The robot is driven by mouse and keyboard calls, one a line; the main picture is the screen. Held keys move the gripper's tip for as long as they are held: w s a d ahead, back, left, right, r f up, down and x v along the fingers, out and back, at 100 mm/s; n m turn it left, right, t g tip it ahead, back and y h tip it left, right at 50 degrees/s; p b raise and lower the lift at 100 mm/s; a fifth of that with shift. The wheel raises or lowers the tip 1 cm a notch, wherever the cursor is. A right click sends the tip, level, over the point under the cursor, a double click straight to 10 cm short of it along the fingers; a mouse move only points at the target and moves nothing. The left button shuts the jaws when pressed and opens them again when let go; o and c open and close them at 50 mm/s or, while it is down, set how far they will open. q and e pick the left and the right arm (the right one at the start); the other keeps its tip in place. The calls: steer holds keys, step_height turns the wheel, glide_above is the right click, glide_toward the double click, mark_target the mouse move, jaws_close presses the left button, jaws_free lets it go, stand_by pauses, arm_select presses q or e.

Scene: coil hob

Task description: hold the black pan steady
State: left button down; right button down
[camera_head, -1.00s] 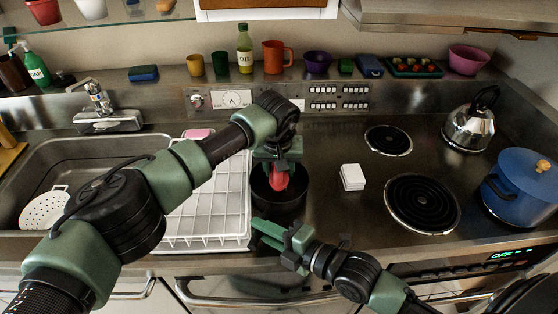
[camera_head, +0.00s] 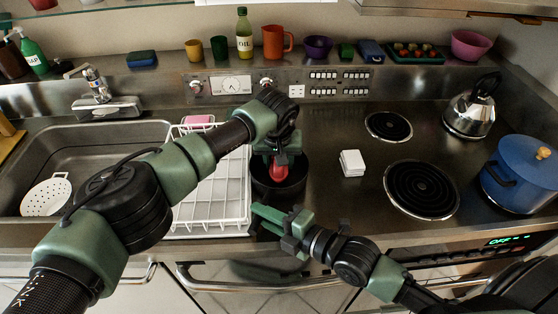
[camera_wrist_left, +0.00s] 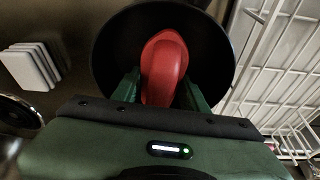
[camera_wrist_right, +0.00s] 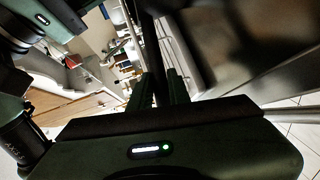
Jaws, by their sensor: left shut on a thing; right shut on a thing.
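The black pan (camera_head: 292,190) sits between the white rack and the coil hob; its dark round inside also shows in the left wrist view (camera_wrist_left: 213,55). My left gripper (camera_head: 277,158) points down over the pan, shut on a red rounded thing (camera_head: 279,172) that reaches inside it. The red thing shows between the fingers in the left wrist view (camera_wrist_left: 163,62). My right gripper (camera_head: 264,218) is at the pan's near side. In the right wrist view its fingers (camera_wrist_right: 156,88) are shut on a dark bar, seemingly the pan's handle. The handle is mostly hidden in the head view.
A white wire rack (camera_head: 205,215) adjoins the pan on the left, beside the sink (camera_head: 100,150). A small white stack (camera_head: 352,163) lies to the right. Two coil burners (camera_head: 421,188), a kettle (camera_head: 470,115) and a blue pot (camera_head: 520,180) are farther right.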

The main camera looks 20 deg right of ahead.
arm_select(q)
steer(key=shift+f, duration=1.1)
steer(key=shift+d, duration=0.1)
steer(key=shift+s+d+r, duration=0.15)
steer(key=shift+s+d, duration=0.1)
steer(key=shift+d, duration=0.4)
steer(key=shift+w+a, duration=0.3)
steer(key=shift+a, duration=0.45)
steer(key=shift+w+a, duration=0.3)
steer(key=shift+a, duration=0.4)
steer(key=shift+s+d, duration=0.1)
steer(key=shift+d, duration=0.05)
steer(key=shift+s+d, duration=0.25)
steer(key=shift+d, duration=0.4)
steer(key=shift+s+d, duration=0.25)
steer(key=shift+d, duration=0.35)
steer(key=shift+w+a, duration=0.3)
steer(key=shift+a, duration=0.4)
steer(key=shift+w+a, duration=0.25)
steer(key=shift+a, duration=0.4)
